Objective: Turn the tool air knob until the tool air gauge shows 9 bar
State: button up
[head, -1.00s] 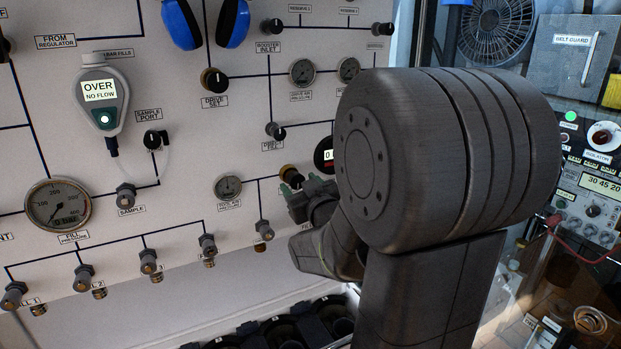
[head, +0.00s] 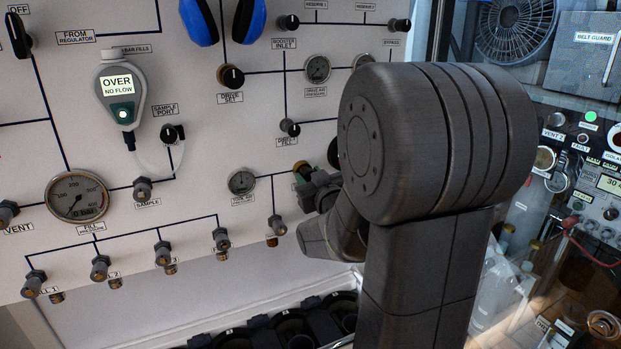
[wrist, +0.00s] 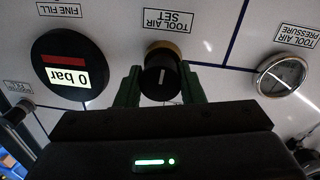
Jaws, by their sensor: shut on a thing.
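The tool air knob (wrist: 161,76) is black with a white mark and a brass-coloured collar, under the label TOOL AIR SET in the wrist view, which is upside down. My gripper (wrist: 160,88) has its green fingers on both sides of the knob and is shut on it. In the head view my gripper (head: 312,186) is at the panel, and my arm hides most of the knob. The tool air gauge (wrist: 281,75) is a round silver-rimmed dial beside the knob. It also shows in the head view (head: 241,182); its reading is too small to tell.
A round digital fine fill gauge (wrist: 70,73) reading 0 bar is on the knob's other side. The fill pressure gauge (head: 77,197) and several valve knobs sit left on the panel. Dark cylinder holders (head: 292,322) stand below.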

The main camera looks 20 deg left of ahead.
jog(key=shift+f+m+b, duration=0.2)
jog(key=shift+m+b, duration=0.75)
jog(key=shift+m, duration=0.15)
jog(key=shift+r+m+g+b, duration=0.15)
jog(key=shift+m+g+b, duration=0.2)
jog(key=shift+m, duration=0.75)
jog(key=o, duration=0.9)
jog(key=shift+o, duration=0.2)
jog(key=b+v, duration=0.1)
jog(key=v, duration=1.2)
jog(key=shift+s+d, duration=0.25)
jog(key=shift+s, duration=0.15)
